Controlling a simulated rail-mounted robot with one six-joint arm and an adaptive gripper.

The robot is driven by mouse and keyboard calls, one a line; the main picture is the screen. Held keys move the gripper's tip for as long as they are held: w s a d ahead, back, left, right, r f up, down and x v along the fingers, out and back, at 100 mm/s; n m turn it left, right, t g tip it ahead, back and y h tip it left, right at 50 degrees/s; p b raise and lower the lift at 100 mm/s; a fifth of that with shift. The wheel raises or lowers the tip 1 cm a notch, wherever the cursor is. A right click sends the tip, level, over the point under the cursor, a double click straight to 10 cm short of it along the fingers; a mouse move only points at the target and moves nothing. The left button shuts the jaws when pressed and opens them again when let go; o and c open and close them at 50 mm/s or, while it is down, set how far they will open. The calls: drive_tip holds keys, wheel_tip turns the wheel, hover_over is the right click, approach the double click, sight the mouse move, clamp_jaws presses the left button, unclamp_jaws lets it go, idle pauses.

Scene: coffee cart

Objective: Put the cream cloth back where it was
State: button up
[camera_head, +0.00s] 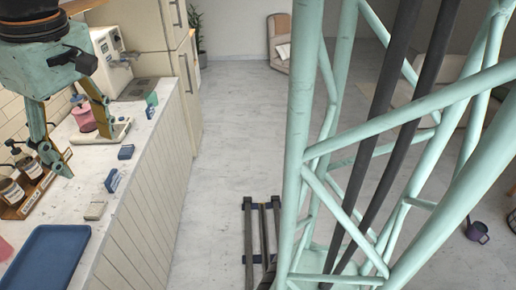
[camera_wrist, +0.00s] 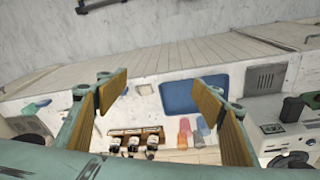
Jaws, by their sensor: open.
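My gripper (camera_head: 88,155) is open and empty above the counter, in front of the bottle rack. In the wrist view my gripper (camera_wrist: 160,105) has its fingers spread wide, with nothing between the pads. No part of the cloth is held.
A blue tray (camera_head: 45,255) lies at the counter's near end. A bottle rack (camera_head: 35,190) stands at the wall side.

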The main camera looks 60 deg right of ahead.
drive_tip(key=s+r+m+t, duration=0.1)
drive_tip(key=s+r+m, duration=0.1)
drive_tip(key=s, duration=2.2)
drive_tip(key=shift+s+d+m+t, duration=0.2)
drive_tip(key=shift+m+t, duration=0.1)
drive_tip(key=shift+m, duration=0.1)
drive_tip(key=shift+w+r, duration=0.15)
drive_tip(key=shift+r, duration=0.05)
drive_tip(key=shift+a, duration=0.1)
